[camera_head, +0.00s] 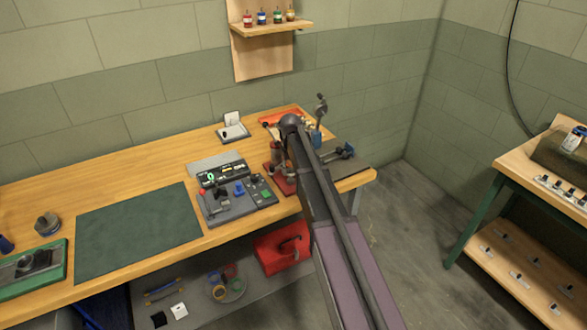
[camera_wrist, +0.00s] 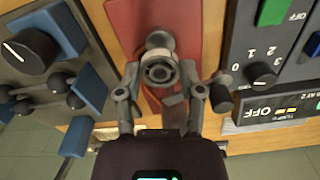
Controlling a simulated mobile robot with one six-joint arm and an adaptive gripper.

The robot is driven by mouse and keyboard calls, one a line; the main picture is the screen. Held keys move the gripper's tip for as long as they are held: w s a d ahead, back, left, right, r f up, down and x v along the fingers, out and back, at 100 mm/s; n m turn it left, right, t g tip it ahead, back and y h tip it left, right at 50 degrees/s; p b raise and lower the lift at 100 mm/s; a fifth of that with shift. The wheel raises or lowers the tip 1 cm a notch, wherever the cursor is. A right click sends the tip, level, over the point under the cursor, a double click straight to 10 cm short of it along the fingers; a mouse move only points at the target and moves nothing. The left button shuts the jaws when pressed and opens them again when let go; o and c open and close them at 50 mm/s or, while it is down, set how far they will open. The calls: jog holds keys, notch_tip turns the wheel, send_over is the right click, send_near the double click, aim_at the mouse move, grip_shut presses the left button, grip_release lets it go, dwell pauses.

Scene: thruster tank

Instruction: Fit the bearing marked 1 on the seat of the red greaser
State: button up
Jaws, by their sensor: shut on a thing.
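My gripper (camera_wrist: 159,80) shows in the wrist view, its two fingers closed on either side of a grey ring-shaped bearing (camera_wrist: 158,75) with a dark centre. No mark on the bearing can be read. The red greaser has a red base plate (camera_wrist: 190,22) under and beyond the bearing, with a rounded grey part just past the ring. Whether the bearing touches the seat cannot be told. In the head view the red greaser (camera_head: 284,184) stands near the bench's right end, partly hidden by my arm, which also hides most of my gripper.
A control panel with a knob (camera_wrist: 261,73) lies close on the right in the wrist view. A grey block with a large black knob (camera_wrist: 30,50) lies on the left. The dark green mat (camera_head: 137,231) on the bench is clear. A red box (camera_head: 282,247) sits below.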

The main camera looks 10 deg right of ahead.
jog(key=shift+f+b, duration=0.95)
jog(key=shift+f, duration=0.2)
jog(key=o, duration=1.2)
jog(key=shift+s, duration=0.15)
jog(key=shift+m, duration=0.9)
jog(key=s, duration=1.9)
jog(key=s+d, duration=0.1)
jog(key=s, duration=0.9)
jog(key=shift+s+d, duration=0.1)
